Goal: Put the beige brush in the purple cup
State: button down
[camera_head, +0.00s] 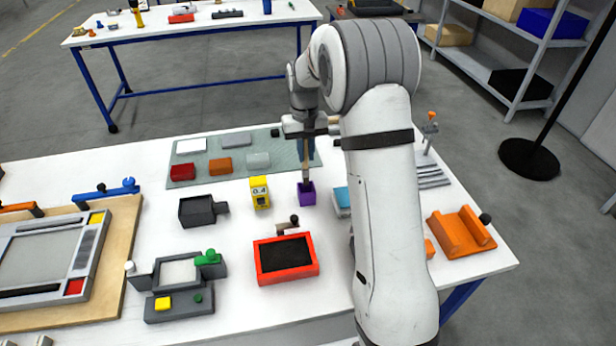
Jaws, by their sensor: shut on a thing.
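The purple cup (307,195) stands upright on the white table, just in front of the green mat. The beige brush (306,170) hangs about upright below my gripper (305,137), which is shut on it. The lower end of the brush meets the cup's opening in the picture. I cannot tell how far inside the rim it is. The fingertips are small and partly hidden at this distance.
A yellow block marked 0.4 (260,192) stands close left of the cup. A red-framed tray (286,259) lies in front, with a small dark-knobbed part (287,226) behind it. A blue-and-white item (341,202) lies right of the cup, partly behind my arm.

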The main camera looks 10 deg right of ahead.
aim_at(307, 170)
notch_tip(307, 170, down, 7)
jog(key=shift+d+f+p, duration=0.15)
jog(key=shift+p, duration=0.65)
jog(key=shift+s, duration=0.1)
jog(key=shift+f, duration=0.15)
jog(key=c, duration=1.4)
grip_release()
